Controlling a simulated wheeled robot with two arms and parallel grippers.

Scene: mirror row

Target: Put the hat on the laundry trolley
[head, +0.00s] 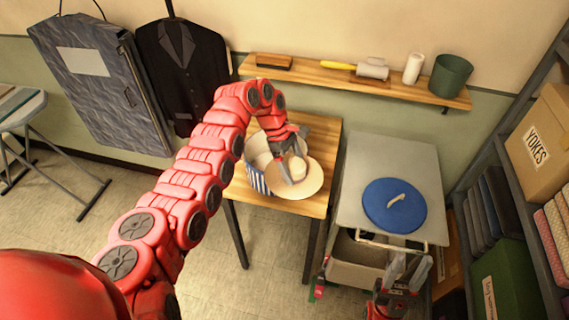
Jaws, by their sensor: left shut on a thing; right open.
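A pale straw hat (307,183) with a wide flat brim is over the wooden table (323,135), at the front of a blue-and-white striped round box (257,180). My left gripper (291,168) is shut on the hat from above and hides part of its crown. I cannot tell whether the hat touches the box or table. The laundry trolley (350,190) stands to the right, with a grey top and an open bin (357,262) below. My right gripper (408,264) is open and empty at the trolley's front.
A blue round lid (394,206) with a handle covers much of the trolley top; its back part is bare. A wall shelf (330,80) holds a brush, roller, white roll and green pot. A loaded rack (505,150) borders the right.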

